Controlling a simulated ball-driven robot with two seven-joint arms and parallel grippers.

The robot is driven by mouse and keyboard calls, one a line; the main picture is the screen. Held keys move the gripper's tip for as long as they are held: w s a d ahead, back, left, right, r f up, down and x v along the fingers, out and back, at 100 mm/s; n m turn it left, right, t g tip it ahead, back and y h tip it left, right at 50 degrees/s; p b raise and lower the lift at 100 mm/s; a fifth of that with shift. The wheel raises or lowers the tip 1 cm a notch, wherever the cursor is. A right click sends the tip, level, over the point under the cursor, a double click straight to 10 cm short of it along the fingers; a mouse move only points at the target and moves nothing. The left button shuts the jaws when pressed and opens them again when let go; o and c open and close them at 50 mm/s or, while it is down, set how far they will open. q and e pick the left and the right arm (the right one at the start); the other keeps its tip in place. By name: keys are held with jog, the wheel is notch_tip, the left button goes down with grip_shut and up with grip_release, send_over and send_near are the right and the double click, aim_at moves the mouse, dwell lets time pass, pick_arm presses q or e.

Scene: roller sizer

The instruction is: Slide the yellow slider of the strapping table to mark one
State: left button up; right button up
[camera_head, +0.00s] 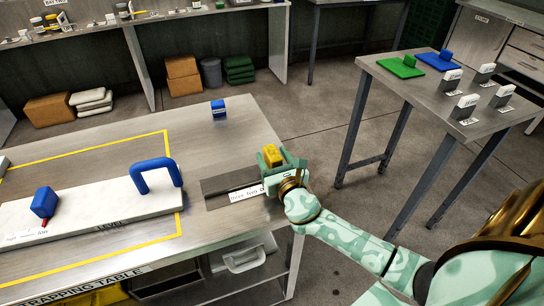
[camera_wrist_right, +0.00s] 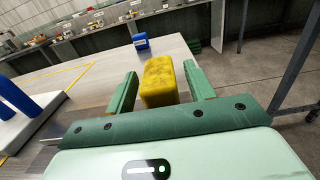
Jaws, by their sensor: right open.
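The yellow slider (camera_head: 272,155) stands at the right end of a dark slot plate (camera_head: 228,183) near the right edge of the strapping table (camera_head: 225,245). My right gripper (camera_head: 281,160) is open at the slider. In the right wrist view the yellow slider (camera_wrist_right: 160,82) is between the two green fingers (camera_wrist_right: 163,90), with a gap visible on each side. My left gripper is in neither view.
A white lever board (camera_head: 110,215) with a blue arch handle (camera_head: 156,174) and a blue knob (camera_head: 44,202) lies left of the slot. A small blue block (camera_head: 218,110) stands behind it. A side table (camera_head: 425,90) with green and blue plates stands right, across open floor.

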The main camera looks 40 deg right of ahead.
jog(key=shift+w+d, duration=0.1)
jog(key=shift+w, duration=0.25)
grip_shut()
jog(key=shift+w+a, duration=0.25)
jog(key=shift+a, duration=0.75)
jog(key=shift+w+a, duration=0.2)
jog(key=shift+a, duration=0.8)
grip_release()
jog(key=p+v, duration=0.2)
jog(key=v, duration=1.4)
jog(key=shift+s+a, duration=0.15)
